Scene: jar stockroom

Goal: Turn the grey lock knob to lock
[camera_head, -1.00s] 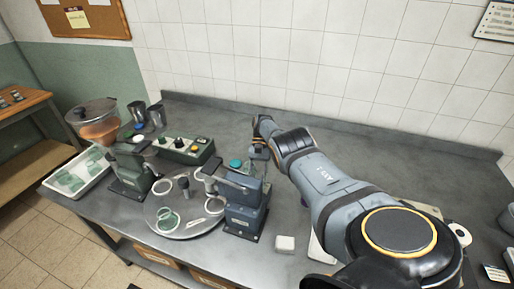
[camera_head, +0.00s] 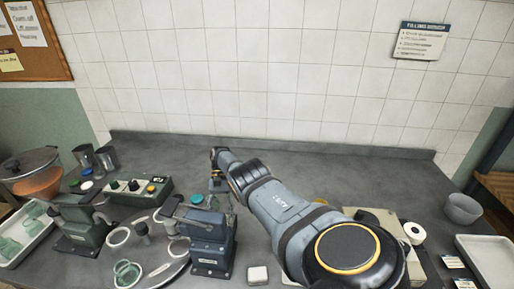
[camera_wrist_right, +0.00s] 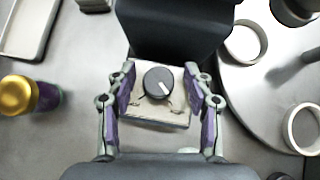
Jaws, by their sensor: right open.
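The grey lock knob (camera_wrist_right: 158,83) sits on a small cream plate (camera_wrist_right: 152,119) in the right wrist view. It is round and dark, with a white pointer line slanting to the lower right. Faint marks show on the plate below it. My right gripper (camera_wrist_right: 162,92) is open, its purple-padded fingers on either side of the knob with gaps between. In the head view the right gripper (camera_head: 218,184) is low over the bench behind the blue press, small and partly hidden; I cannot make out the knob there. My left gripper is not in view.
A blue press (camera_head: 208,238) and a round plate with rings stand close by. A green press (camera_head: 80,226) and a control box (camera_head: 150,190) are at left. A gold-lidded jar (camera_wrist_right: 17,95) is in the wrist view. The bench behind is clear.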

